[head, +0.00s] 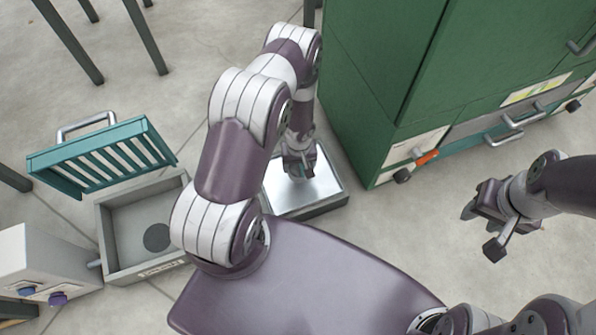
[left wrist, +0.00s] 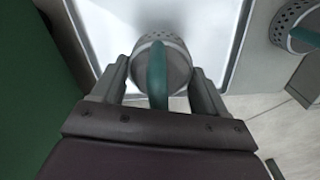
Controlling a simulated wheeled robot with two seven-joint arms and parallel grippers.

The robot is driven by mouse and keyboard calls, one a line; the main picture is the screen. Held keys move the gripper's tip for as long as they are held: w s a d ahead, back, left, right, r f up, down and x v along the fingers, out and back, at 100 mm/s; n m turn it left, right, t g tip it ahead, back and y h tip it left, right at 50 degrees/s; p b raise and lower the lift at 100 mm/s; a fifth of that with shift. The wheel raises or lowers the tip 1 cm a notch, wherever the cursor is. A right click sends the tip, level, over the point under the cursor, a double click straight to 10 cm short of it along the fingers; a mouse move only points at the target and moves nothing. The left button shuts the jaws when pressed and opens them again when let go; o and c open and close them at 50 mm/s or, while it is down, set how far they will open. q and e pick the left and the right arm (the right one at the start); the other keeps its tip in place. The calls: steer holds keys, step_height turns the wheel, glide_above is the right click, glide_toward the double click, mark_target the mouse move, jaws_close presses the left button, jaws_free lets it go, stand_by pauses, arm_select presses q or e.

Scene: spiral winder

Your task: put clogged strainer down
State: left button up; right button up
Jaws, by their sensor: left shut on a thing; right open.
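My left gripper (head: 298,168) is shut on a strainer (left wrist: 176,50), a round grey perforated cup with a teal handle, seen between the fingers in the left wrist view. The strainer is over a shiny metal tray (head: 323,187), which also shows behind it in the left wrist view (left wrist: 218,25). I cannot tell whether the strainer touches the tray. In the head view the gripper and arm hide the strainer. A second similar strainer (left wrist: 290,22) is off to the right in the left wrist view. My right gripper (head: 481,230) is open and empty, over the floor.
A grey basin (head: 115,250) with a dark round drain stands left, its teal slatted lid (head: 100,158) raised. A white box (head: 45,262) with blue and purple knobs is beside it. A green cabinet (head: 375,80) with drawers stands behind, right of the tray. Floor at right is clear.

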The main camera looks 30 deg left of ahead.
mark_target(298, 166)
arm_select(q)
steer(key=shift+a+f, duration=0.25)
step_height(298, 166, down, 4)
steer(key=b, duration=0.3)
steer(key=shift+r, duration=0.2)
steer(key=shift+c, duration=0.6)
steer(key=shift+f, duration=0.2)
steer(key=o, duration=1.3)
steer(key=shift+c, duration=0.2)
